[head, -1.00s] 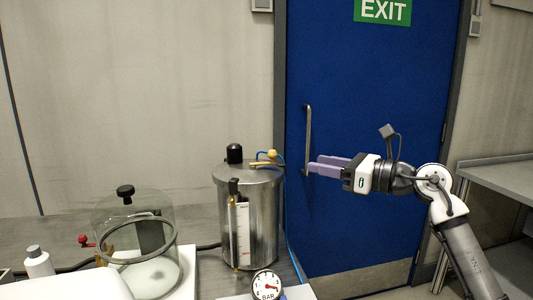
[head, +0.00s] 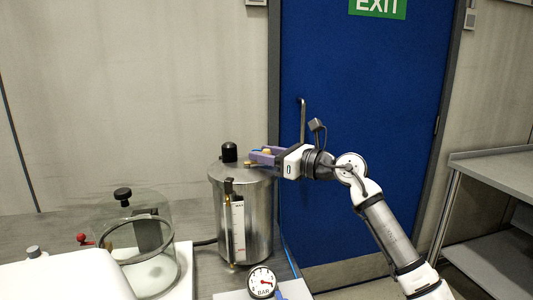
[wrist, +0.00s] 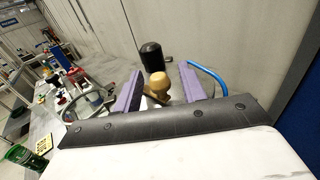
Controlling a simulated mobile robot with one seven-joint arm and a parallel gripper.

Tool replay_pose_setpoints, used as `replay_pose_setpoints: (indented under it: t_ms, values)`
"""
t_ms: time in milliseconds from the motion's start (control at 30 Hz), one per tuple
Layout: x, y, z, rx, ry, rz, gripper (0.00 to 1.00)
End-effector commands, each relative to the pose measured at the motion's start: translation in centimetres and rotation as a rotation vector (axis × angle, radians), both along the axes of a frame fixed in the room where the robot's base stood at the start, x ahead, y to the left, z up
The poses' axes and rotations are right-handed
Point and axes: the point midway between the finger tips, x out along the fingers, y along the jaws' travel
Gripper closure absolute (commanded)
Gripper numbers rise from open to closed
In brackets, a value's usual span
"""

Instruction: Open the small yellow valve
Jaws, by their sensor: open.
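The small yellow valve (head: 267,156) is on top of the steel drum (head: 246,215), at its right side. In the wrist view the valve's round tan knob (wrist: 159,84) shows between the two purple fingers, with a brass part below it. My gripper (head: 263,154) is open at the valve, with a finger on each side of the knob. In the wrist view the gripper (wrist: 160,92) shows gaps on both sides of the knob. In the head view the fingers partly hide the valve.
A black cap (head: 229,152) stands on the drum lid, left of the valve. A blue hose (wrist: 208,76) runs beside the right finger. A glass bell jar (head: 137,245), a red-handled valve (head: 85,239) and a pressure gauge (head: 263,282) are nearby. The blue door (head: 350,110) is behind.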

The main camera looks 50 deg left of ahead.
Motion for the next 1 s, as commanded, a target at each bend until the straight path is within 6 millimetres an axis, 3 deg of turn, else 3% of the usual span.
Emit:
replay_pose_setpoints:
  t_ms: [100, 433, 1000]
  values:
    - [0.02, -0.02, -0.01, 0.0, 0.0, 0.0, 0.59]
    - [0.02, -0.04, 0.0, 0.0, 0.0, 0.0, 1.0]
    - [-0.32, -0.74, -0.53, 0.002, -0.008, -0.141, 1.0]
